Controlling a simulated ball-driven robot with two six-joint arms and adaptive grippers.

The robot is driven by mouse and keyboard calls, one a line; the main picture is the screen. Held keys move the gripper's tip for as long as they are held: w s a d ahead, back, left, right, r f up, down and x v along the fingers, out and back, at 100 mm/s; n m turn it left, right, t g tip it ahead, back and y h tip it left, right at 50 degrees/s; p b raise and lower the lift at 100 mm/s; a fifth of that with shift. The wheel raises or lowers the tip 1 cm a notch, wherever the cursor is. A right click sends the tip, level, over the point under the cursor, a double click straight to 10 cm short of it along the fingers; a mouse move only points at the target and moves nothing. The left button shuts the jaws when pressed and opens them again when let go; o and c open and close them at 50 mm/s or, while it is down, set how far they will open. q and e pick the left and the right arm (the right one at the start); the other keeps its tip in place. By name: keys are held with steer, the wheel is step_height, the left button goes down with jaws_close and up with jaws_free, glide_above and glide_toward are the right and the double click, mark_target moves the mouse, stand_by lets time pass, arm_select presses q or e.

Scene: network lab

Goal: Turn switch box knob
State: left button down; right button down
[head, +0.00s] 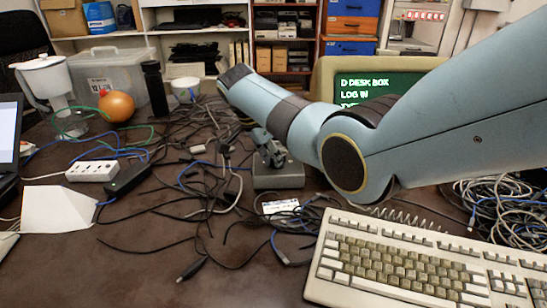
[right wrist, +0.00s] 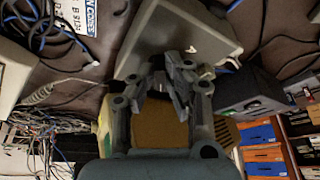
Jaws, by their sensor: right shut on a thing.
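The switch box (head: 280,180) is a small grey box on the dark desk, near the middle of the head view. It also shows as a grey slab in the right wrist view (right wrist: 185,32). My right gripper (head: 271,153) comes down on the top of the box from my blue-grey arm. In the right wrist view its fingers (right wrist: 172,88) are closed together against the box's face. The knob is hidden between the fingers, so its angle cannot be seen. My left gripper is in neither view.
Tangled cables (head: 215,165) cover the desk around the box. A beige keyboard (head: 420,265) lies front right, and a monitor (head: 375,85) stands behind my right arm. A white power strip (head: 92,171), an orange ball (head: 117,106) and a black bottle (head: 155,88) are on the left.

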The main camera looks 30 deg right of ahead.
steer(key=shift+r, duration=0.1)
steer(key=c, duration=1.4)
jaws_free()
steer(key=v, duration=1.2)
steer(key=shift+a, duration=0.1)
